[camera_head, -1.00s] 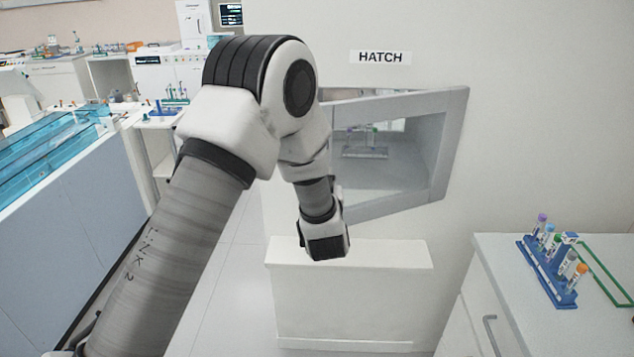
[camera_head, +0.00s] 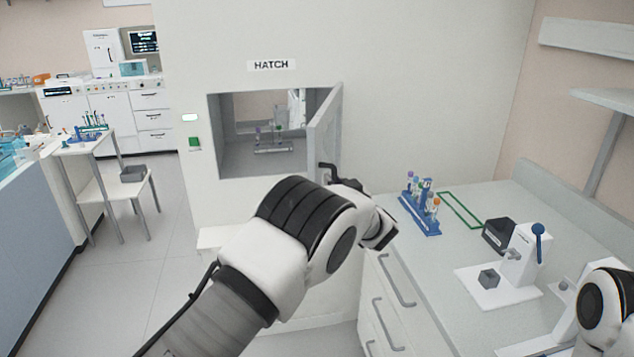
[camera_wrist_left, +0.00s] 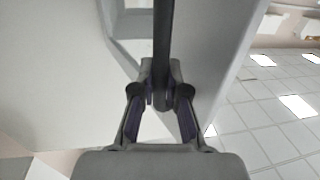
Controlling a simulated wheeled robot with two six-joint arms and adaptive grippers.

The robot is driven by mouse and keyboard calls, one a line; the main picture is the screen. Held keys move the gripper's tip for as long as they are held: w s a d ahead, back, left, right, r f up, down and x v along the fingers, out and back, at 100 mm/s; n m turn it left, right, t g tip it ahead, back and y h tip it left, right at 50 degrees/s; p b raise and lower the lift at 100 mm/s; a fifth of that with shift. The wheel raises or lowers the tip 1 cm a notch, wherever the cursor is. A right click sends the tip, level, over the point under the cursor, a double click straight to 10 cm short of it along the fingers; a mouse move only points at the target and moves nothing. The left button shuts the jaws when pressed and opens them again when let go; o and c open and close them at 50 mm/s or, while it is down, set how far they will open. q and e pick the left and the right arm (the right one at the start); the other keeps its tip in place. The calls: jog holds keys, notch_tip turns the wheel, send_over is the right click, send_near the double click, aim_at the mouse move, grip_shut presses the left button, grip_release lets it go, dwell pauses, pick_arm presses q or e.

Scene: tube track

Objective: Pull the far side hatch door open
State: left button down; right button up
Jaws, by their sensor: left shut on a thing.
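The hatch door (camera_head: 325,120) is a grey panel standing swung out at the right side of the hatch opening, below the HATCH sign (camera_head: 271,65). My left gripper (camera_head: 328,173) is at the door's lower outer part, partly hidden behind my own wrist. In the left wrist view, its fingers (camera_wrist_left: 160,90) are shut on a dark upright bar, the door handle (camera_wrist_left: 162,40), with the grey door panel (camera_wrist_left: 215,60) just to the right. Inside the hatch stands a small tube rack (camera_head: 272,148). My right gripper is not in view; only part of my right arm shows at the lower right.
A counter (camera_head: 430,275) at right holds a blue tube rack (camera_head: 420,215), a green outline (camera_head: 462,210), a black box (camera_head: 497,236) and a white device with a blue knob (camera_head: 515,262). A small table (camera_head: 110,185) is at left. Floor at left is clear.

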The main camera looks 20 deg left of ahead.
pick_arm(q)
jog(key=shift+w+d+r+y, duration=0.2)
jog(key=shift+d+y, duration=0.1)
jog(key=shift+d, duration=0.35)
jog(key=shift+n, duration=0.3)
jog(key=c, duration=1.2)
grip_release()
jog(key=shift+w+f, duration=0.1)
